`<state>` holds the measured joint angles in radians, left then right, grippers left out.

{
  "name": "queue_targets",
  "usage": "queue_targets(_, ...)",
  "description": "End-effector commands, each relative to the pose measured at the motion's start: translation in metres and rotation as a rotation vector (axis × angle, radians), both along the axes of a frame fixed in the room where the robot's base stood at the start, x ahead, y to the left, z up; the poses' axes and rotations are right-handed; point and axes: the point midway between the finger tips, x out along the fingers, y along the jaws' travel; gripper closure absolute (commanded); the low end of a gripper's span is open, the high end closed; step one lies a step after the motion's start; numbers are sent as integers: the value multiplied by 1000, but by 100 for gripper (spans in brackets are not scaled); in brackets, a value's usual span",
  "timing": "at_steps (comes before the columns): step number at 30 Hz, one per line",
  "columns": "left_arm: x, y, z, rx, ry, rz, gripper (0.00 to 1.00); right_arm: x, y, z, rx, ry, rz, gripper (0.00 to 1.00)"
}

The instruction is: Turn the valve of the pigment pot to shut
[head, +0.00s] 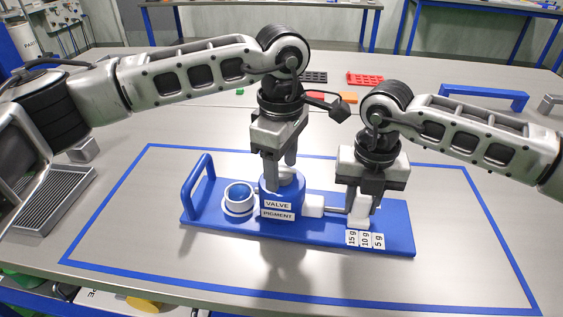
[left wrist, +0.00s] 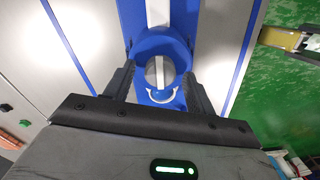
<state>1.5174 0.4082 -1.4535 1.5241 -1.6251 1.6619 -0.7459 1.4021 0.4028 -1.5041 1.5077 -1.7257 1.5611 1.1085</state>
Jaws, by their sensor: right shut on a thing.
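The blue pigment pot (head: 268,206), labelled VALVE and PIGMENT, stands on a blue base board (head: 398,229). My left gripper (head: 281,178) points down over its top. In the left wrist view, its fingers (left wrist: 158,88) are apart on either side of a round grey-and-white valve top (left wrist: 158,72), with no clear contact. The valve's exact angle is hard to tell. My right gripper (head: 361,210) is shut on a white block (head: 359,221) at the right of the board. A thin rod leads from there to a white housing (head: 313,205) beside the pot.
A white cup (head: 239,196) with blue inside stands left of the pot, near a blue handle (head: 198,186). Tags reading 15 g, 10 g and 5 g (head: 365,240) lie before my right gripper. A grey slatted tray (head: 55,196) is at left.

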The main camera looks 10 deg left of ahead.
Motion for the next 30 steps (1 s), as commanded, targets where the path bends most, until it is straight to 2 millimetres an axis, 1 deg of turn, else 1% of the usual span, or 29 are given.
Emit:
queue_targets(4,0,0,2,1,1,1,45,0,0,1,0,-1,2,100)
queue_targets(8,1,0,16,1,-1,2,45,0,0,1,0,-1,2,100)
queue_targets(11,1,0,35,0,-2,1,45,0,0,1,1,-1,2,100)
queue_targets(15,1,0,67,0,-3,1,45,0,0,1,1,-1,2,100)
queue_targets(21,0,0,103,0,-2,0,45,0,0,1,1,-1,2,100)
queue_targets(25,0,0,115,0,0,-1,45,0,0,1,1,-1,2,100)
queue_targets(30,0,0,121,0,1,0,45,0,1,1,1,-1,2,100)
